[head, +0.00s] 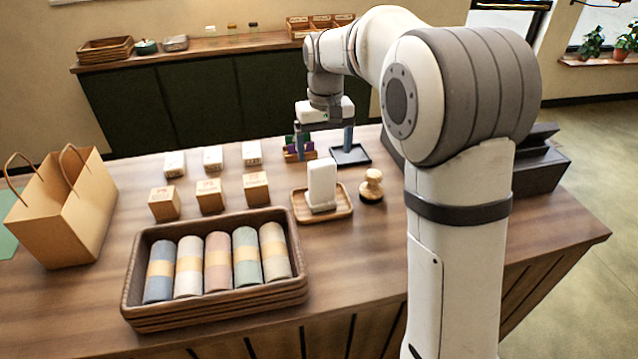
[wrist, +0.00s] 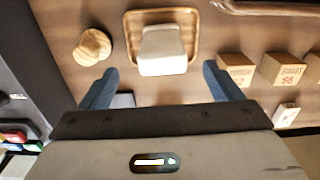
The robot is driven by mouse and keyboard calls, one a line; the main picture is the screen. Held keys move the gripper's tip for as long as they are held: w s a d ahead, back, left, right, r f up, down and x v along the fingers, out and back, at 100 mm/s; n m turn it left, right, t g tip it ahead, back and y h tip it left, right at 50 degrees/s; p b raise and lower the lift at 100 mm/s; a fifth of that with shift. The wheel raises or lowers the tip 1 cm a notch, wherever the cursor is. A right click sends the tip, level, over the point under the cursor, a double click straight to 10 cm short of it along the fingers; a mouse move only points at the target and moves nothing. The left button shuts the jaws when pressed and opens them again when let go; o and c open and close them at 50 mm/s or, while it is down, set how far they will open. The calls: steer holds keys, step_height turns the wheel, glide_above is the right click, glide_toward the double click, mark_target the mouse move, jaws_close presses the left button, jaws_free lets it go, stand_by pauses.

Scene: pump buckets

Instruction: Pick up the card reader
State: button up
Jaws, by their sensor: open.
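The card reader (head: 321,185) looks like a white upright block on a small wooden tray (head: 343,211) on the counter. It also shows in the wrist view (wrist: 162,50), at the upper middle inside the tray rim (wrist: 130,24). My gripper (head: 323,146) is open and empty, behind the reader in the head view and above the counter. In the wrist view its two blue fingers are spread wide, and the reader appears beyond them, in line with the gap. Nothing touches the reader except the tray it stands on.
A wooden stamp (head: 371,187) stands right of the tray. Small boxes (head: 256,188) and a basket of rolled cloths (head: 135,278) lie to the left. A dark tray (head: 360,157) and a small colourful holder (head: 292,156) sit near my fingers. A paper bag (head: 62,215) stands far left.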

mark_target(321, 161)
steer(key=shift+w+a+f, duration=0.15)
steer(key=shift+w+a, duration=0.15)
steer(key=shift+w, duration=0.1)
steer(key=shift+w+a+f, duration=0.1)
steer(key=shift+f, duration=0.2)
step_height(321, 161, down, 7)
steer(key=shift+w+f+p, duration=0.1)
steer(key=shift+w+p, duration=0.05)
steer(key=shift+p, duration=0.35)
steer(key=shift+c, duration=0.2)
steer(key=c, duration=1.7)
